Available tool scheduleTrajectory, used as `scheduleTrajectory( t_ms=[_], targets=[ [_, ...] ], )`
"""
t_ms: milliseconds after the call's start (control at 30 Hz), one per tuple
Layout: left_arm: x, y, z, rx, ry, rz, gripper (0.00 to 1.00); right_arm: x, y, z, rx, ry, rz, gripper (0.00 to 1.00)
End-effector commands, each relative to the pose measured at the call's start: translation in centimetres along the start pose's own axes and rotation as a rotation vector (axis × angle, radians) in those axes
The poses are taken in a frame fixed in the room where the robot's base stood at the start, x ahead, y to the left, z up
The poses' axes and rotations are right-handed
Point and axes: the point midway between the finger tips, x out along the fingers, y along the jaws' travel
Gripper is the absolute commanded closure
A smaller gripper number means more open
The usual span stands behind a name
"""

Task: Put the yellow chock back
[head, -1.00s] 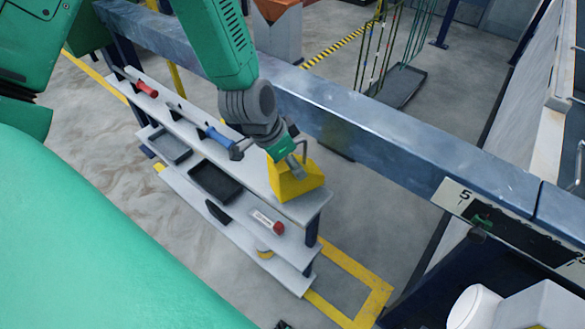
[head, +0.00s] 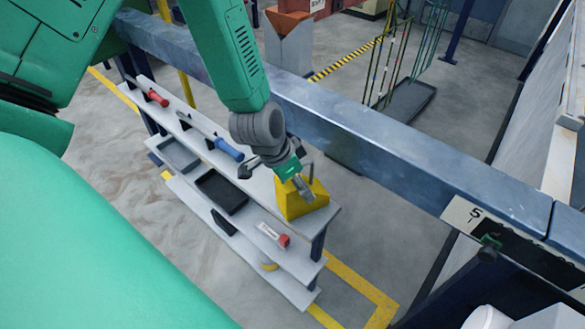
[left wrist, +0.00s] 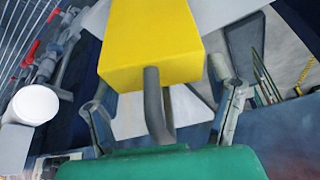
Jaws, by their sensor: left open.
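The yellow chock (head: 290,207) is a wedge block with a grey bar handle. It is at the right end of the rack's top shelf (head: 262,178). My left gripper (head: 305,190) is right at the chock and covers part of it in the head view. In the left wrist view the chock (left wrist: 150,48) fills the top middle, with its handle (left wrist: 154,105) pointing toward the palm. The fingers of my left gripper (left wrist: 165,92) are spread on either side of the handle, with gaps to it. My right gripper is not in view.
A blue-handled hammer (head: 229,149) and a red-handled tool (head: 157,98) lie on the top shelf. Dark trays (head: 222,192) and a red-ended tool (head: 272,233) lie lower. A blue-grey beam (head: 380,145) runs close behind the shelves.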

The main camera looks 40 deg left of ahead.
Motion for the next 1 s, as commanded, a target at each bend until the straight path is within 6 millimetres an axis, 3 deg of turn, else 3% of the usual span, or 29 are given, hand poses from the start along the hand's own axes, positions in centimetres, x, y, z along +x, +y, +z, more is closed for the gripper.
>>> scheduleTrajectory(
  t_ms=[400,600,833,933,1000],
  targets=[
    [-8.4,0.0,-0.1,0.000,0.003,-0.001,0.25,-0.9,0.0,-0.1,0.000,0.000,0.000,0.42],
    [-10.8,0.0,-0.1,0.000,0.001,0.000,0.25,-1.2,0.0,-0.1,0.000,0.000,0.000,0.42],
    [-11.1,0.1,0.3,-0.006,-0.009,-0.001,0.25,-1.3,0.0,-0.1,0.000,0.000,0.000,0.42],
    [-9.4,0.5,2.1,-0.044,-0.052,-0.012,0.25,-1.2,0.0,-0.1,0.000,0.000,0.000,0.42],
    [-7.4,1.1,4.4,-0.092,-0.101,-0.027,0.25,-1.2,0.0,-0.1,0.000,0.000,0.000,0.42]
  ],
)
